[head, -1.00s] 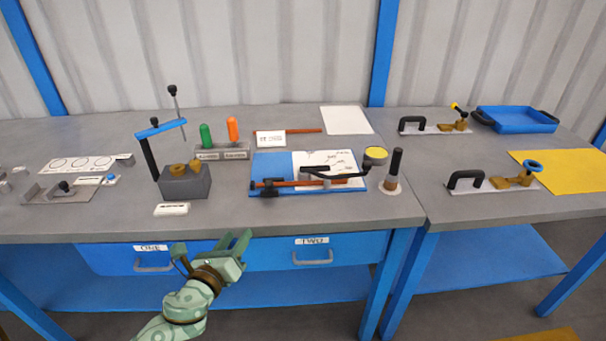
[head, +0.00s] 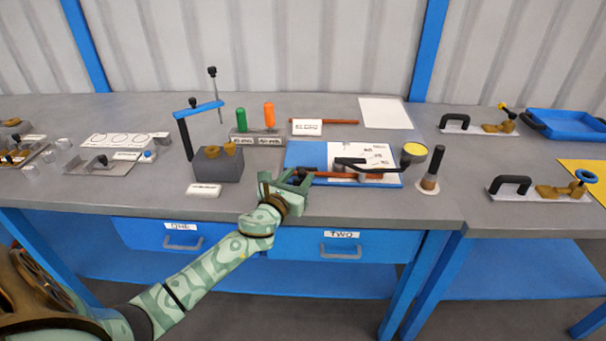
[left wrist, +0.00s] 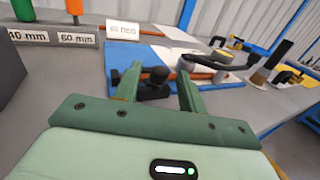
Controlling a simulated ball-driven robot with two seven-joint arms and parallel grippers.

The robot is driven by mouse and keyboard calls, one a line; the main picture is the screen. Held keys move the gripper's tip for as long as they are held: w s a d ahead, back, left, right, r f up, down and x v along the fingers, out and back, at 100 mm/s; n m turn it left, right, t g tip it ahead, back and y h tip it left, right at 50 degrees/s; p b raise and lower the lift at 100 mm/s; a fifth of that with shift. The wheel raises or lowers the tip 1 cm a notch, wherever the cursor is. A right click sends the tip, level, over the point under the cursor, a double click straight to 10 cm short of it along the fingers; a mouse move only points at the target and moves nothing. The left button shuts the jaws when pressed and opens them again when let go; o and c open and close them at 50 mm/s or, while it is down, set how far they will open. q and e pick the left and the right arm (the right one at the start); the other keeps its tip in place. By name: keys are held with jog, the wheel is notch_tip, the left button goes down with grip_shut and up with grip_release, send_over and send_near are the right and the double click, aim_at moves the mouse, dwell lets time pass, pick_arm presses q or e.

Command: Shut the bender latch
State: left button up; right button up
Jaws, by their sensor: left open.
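The bender sits on a blue board (head: 306,150) with a white sheet. A small black latch with a round knob (left wrist: 157,75) shows in the left wrist view, between my fingers. My left gripper (head: 286,178) is open at the board's front left corner; it also shows in the left wrist view (left wrist: 160,90). I cannot tell whether its fingers touch the latch. In the head view the gripper mostly hides the latch. My right gripper is not in view.
A grey block (head: 217,166) with a blue-armed stand is left of the board. A 40 mm and 60 mm holder (head: 257,139) with green and orange pegs stands behind. A black-handled post (head: 432,172) stands to the right. Drawers lie under the front edge.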

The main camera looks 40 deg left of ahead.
pick_arm(q)
jog(key=shift+w+a, duration=0.1)
jog(key=shift+w, duration=0.65)
jog(key=shift+w+a, duration=0.1)
jog(key=shift+w, duration=0.5)
grip_shut()
jog(key=shift+w+a+b, duration=0.3)
jog(key=shift+w+a, duration=0.1)
jog(key=shift+w, duration=0.25)
jog(key=shift+w+a+b, duration=0.3)
jog(key=shift+w+a, duration=0.05)
jog(key=shift+w, duration=0.25)
jog(key=shift+r, duration=0.15)
